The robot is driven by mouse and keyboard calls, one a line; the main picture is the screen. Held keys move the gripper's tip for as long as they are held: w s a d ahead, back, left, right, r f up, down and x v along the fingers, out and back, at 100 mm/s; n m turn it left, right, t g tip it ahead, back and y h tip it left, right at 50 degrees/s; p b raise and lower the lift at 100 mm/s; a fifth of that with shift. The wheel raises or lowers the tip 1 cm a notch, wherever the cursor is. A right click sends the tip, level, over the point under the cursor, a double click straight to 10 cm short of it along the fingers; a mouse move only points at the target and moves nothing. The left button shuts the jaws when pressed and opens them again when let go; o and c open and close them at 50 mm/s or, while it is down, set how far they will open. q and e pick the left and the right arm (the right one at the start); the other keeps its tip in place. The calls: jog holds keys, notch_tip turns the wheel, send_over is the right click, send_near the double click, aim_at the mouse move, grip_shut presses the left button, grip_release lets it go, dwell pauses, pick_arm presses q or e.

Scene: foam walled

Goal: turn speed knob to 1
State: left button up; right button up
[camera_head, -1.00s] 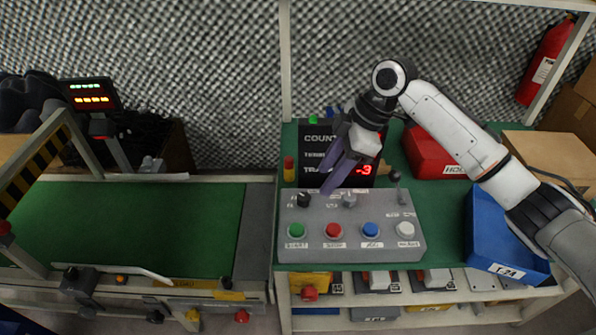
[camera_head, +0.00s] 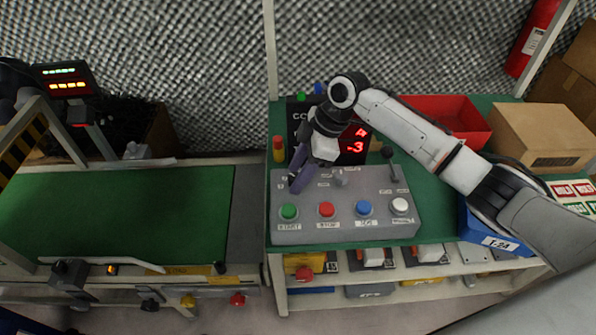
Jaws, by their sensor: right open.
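A grey control box (camera_head: 385,184) stands on the green bench. Its top carries a small grey knob (camera_head: 340,178) near the middle and a black-tipped lever (camera_head: 388,155) at the right. The labels by the knob are too small to read, so I cannot tell which setting it points to. My right gripper (camera_head: 297,184) is open and points down over the box's left rear, where it hides the black knob. I cannot tell whether its fingers touch that knob. My left gripper is not in view.
Green (camera_head: 288,212), red (camera_head: 326,209), blue (camera_head: 364,208) and white (camera_head: 400,205) buttons line the box's front. A dark display (camera_head: 353,146) stands behind. A red bin (camera_head: 450,115), cardboard box (camera_head: 543,135) and blue bin (camera_head: 478,235) are at right. The left conveyor (camera_head: 120,210) is empty.

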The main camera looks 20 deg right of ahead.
jog(key=c, duration=1)
jog(key=m+p, duration=0.1)
jog(key=p, duration=0.1)
jog(key=shift+r+p, duration=0.3)
jog(key=m+t+p, duration=0.1)
jog(key=m+p, duration=0.1)
jog(key=p, duration=0.2)
jog(key=m+t+h+p, duration=0.1)
jog(key=m+p, duration=0.2)
jog(key=p, duration=0.1)
jog(key=shift+s+a+p, duration=0.15)
jog(key=shift+s+p, duration=0.05)
jog(key=shift+p, duration=0.2)
jog(key=shift+f+m+t+p, duration=0.15)
jog(key=shift+m+t+p, duration=0.2)
jog(key=shift+m, duration=0.45)
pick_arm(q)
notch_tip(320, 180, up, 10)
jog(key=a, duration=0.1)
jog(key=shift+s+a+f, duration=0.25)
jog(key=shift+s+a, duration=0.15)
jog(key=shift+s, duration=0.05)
pick_arm(e)
jog(key=shift+m+h, duration=0.5)
jog(key=shift+m, duration=0.2)
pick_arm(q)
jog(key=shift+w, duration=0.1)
pick_arm(e)
jog(key=o, duration=1)
jog(key=shift+f, duration=0.1)
